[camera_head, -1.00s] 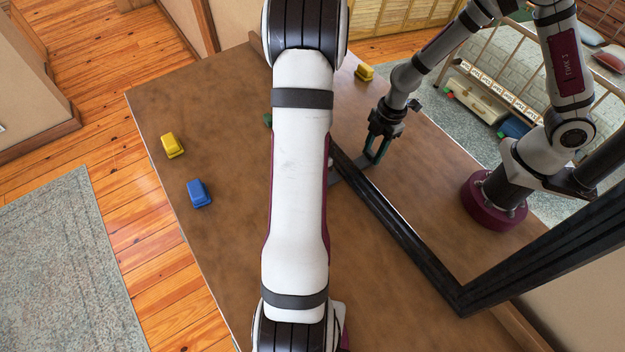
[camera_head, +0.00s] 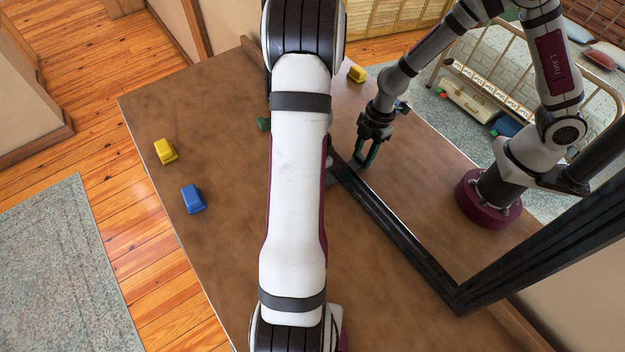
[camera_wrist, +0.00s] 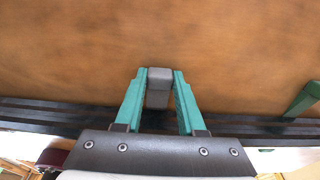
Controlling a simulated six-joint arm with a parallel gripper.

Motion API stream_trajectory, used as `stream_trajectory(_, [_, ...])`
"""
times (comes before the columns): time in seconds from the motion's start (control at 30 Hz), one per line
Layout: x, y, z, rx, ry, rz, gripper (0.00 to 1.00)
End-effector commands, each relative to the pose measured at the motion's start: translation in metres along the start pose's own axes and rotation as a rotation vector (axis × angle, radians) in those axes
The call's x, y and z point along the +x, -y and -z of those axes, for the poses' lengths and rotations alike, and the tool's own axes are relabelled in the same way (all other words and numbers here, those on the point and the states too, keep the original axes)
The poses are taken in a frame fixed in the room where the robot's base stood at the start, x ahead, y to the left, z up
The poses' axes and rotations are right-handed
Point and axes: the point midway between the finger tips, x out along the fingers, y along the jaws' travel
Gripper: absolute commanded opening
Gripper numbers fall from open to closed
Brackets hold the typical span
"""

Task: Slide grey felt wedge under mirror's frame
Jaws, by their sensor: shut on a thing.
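The grey felt wedge (camera_wrist: 159,84) sits between the teal fingers of my gripper (camera_wrist: 160,74) in the wrist view, and they are shut on it. Its taller end faces away from the mirror; its lower end points toward the mirror's black frame (camera_wrist: 60,112). I cannot tell whether the wedge touches the frame. In the head view, the frame (camera_head: 400,238) stands along the table, and my arm hides the real gripper and most of the wedge. The mirror (camera_head: 425,175) shows a reflection of my arm and gripper close to the frame's lower edge.
On the brown table (camera_head: 225,120) are a yellow block (camera_head: 165,151) and a blue block (camera_head: 193,199) to the left. A green piece (camera_head: 263,124) shows beside my arm; a green shape (camera_wrist: 304,99) overlaps the frame in the wrist view. The table's left part is largely clear.

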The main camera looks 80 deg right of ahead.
Motion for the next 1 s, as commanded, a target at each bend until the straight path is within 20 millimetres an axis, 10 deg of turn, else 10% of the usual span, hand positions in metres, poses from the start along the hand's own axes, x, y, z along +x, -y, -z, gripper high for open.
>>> stream_trajectory(0.13, [0.0,0.0,0.003,0.0,-0.001,0.001,0.0])
stream_trajectory(0.17, [0.0,0.0,0.003,0.0,-0.001,0.001,0.4])
stream_trajectory(0.37, [0.0,0.0,0.003,0.0,-0.001,0.001,0.74])
stream_trajectory(0.73, [-0.009,0.001,0.003,0.0,-0.002,0.003,0.74])
stream_trajectory(1.0, [-0.086,0.001,0.004,0.0,-0.006,0.007,0.74])
